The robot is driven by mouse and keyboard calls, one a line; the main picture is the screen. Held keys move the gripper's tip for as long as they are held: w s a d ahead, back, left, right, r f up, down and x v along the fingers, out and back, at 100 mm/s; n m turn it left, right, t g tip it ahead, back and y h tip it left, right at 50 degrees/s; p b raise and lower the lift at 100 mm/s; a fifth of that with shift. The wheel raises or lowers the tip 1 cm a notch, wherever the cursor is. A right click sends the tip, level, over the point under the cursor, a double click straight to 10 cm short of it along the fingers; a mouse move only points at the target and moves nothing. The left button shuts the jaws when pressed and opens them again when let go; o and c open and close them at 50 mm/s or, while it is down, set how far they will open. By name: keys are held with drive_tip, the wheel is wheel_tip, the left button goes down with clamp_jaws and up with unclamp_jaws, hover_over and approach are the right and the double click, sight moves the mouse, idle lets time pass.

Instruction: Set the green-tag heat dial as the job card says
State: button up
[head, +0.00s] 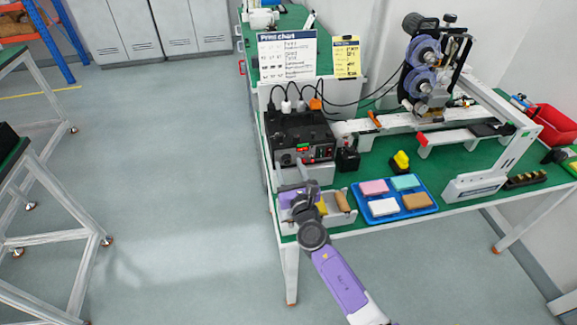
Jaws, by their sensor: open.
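A black control box (300,138) stands at the left end of the green bench. Its front face carries small dials and a small red and green patch (302,147); I cannot make out which dial has the green tag. A yellow card (346,57) with small print stands behind the box, beside a white sheet headed "Print chart" (287,55). The small print on both is too fine to read. My own arm hides part of the bench edge, and contact with a dial cannot be made out.
A blue tray (394,214) with several coloured blocks lies right of my arm. A black block with a red top (348,158) stands beside the box. A machine with purple reels (424,65) and a white frame fills the right side. Open floor lies left.

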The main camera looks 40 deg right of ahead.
drive_tip(key=shift+w+d, duration=0.25)
drive_tip(key=shift+w, duration=0.2)
drive_tip(key=shift+c, duration=0.5)
clamp_jaws()
